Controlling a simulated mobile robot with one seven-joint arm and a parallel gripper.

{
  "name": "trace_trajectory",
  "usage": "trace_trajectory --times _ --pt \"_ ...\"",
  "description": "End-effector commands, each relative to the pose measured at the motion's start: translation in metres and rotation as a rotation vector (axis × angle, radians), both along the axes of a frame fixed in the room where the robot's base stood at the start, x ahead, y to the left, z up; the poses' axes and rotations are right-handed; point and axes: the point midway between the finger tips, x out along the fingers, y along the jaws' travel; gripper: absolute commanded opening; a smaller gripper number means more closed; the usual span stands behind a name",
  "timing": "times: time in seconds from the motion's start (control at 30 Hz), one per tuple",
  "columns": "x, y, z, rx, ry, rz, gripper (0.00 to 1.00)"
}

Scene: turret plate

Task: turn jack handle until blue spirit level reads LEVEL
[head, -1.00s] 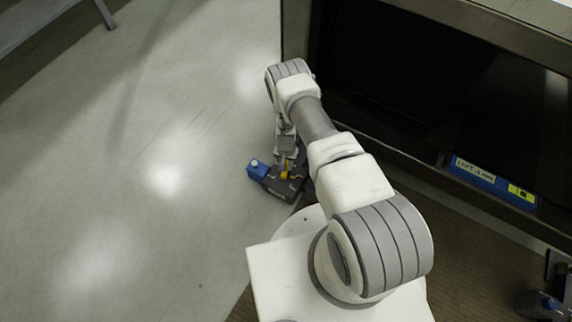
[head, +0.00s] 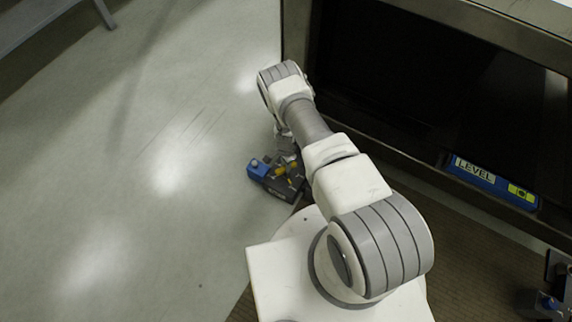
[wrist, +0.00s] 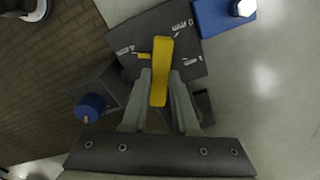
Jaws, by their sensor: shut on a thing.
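The blue spirit level (head: 485,180) is fixed along the lower edge of the dark frame, at the right of the head view. Its label reads LEVEL, and its yellow-green window (head: 521,194) shows beside it. The jack (head: 284,190) stands on the floor at the lower left of the frame. Its yellow handle (wrist: 161,65) shows in the wrist view, above the dark plate (wrist: 190,68) with white markings. My gripper (wrist: 162,84) is shut on the handle, one finger on each side. In the head view my arm partly hides the jack.
A blue block (head: 257,168) adjoins the jack's left side. A blue round knob (wrist: 90,107) shows left of it in the wrist view. Another dark unit with a blue part (head: 547,302) stands at the lower right. Open floor (head: 130,200) lies left.

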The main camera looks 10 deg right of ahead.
Motion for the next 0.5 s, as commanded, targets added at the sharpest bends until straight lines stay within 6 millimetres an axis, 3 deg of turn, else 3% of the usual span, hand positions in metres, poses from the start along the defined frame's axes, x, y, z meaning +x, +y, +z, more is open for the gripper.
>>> trace_trajectory --times 0.5 --pt "-0.0004 0.0000 0.0000 0.001 0.001 -0.049 0.00"
